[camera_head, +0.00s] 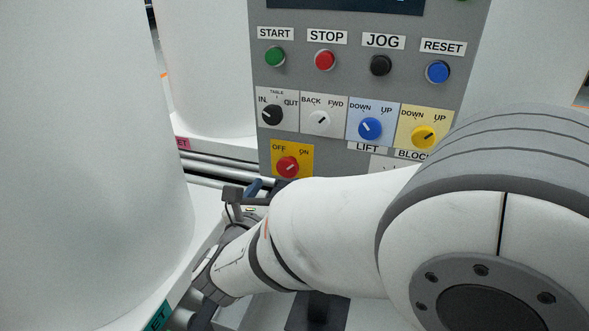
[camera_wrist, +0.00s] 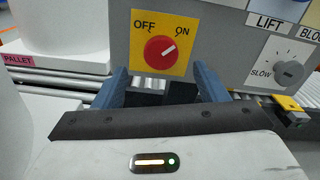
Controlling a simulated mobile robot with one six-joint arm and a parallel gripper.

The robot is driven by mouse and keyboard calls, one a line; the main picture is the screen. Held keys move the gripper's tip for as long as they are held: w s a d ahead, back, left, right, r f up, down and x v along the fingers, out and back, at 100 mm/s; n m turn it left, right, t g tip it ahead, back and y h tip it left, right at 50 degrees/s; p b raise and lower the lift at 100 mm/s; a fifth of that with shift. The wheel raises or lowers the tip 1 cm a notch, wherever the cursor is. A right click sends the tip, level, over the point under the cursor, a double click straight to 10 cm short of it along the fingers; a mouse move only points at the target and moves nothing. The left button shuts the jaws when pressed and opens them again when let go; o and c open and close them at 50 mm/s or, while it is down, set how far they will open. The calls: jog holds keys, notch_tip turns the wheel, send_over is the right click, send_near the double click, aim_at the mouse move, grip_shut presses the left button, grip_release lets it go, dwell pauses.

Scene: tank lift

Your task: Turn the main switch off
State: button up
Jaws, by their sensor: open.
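The main switch is a red rotary knob (camera_head: 288,167) on a yellow plate marked OFF and ON, low on the grey control panel. It also shows in the wrist view (camera_wrist: 160,50), with its pointer line toward ON at upper right. My gripper (camera_wrist: 161,72) is open, its two blue fingers spread to the lower left and lower right of the knob. The fingers look apart from the knob; the exact distance is unclear. In the head view my gripper (camera_head: 254,188) is mostly hidden behind my wrist, just below left of the switch.
Above the switch are several selector knobs, including a blue LIFT knob (camera_head: 370,128) and a yellow one (camera_head: 424,137). A grey SLOW knob (camera_wrist: 289,72) is to the right. Large white tanks (camera_head: 85,150) stand at left. Conveyor rollers (camera_wrist: 60,78) run below the panel.

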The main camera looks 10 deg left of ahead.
aim_at(286, 169)
jog(key=w, duration=0.7)
jog(key=shift+w+d, duration=0.3)
jog(key=shift+d, duration=0.05)
jog(key=shift+c, duration=0.4)
jog(key=c, duration=0.9)
